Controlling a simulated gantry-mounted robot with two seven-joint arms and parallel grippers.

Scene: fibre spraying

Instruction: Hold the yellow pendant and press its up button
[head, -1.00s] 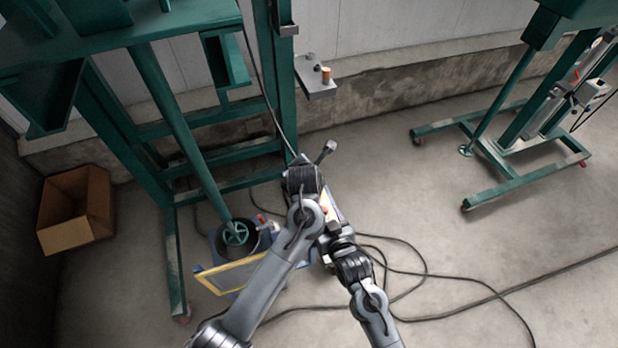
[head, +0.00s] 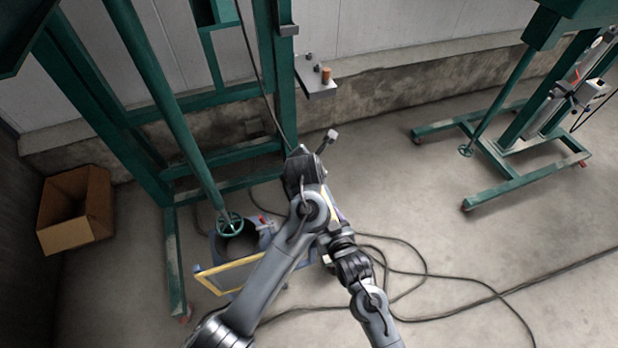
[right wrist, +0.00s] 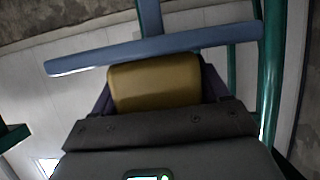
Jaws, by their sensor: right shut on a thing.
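The yellow pendant shows in the right wrist view as a yellow-gold block (right wrist: 155,84) between the jaws of my right gripper (right wrist: 155,105), which is shut on it. In the head view only a pale yellow sliver (head: 331,200) shows among my arms, and my right gripper (head: 338,240) is just below it. My left gripper (head: 302,172) is close above the pendant area. Its fingers are hidden behind its own arm and dark wrist. The up button is not visible in either view.
A green frame with a slanted pole and handwheel (head: 230,223) stands at left, above a blue container (head: 258,236) with a yellow-edged panel (head: 205,279). A cardboard box (head: 75,210) lies far left. Cables (head: 420,268) cross the floor. A wheeled green stand (head: 495,160) is at right.

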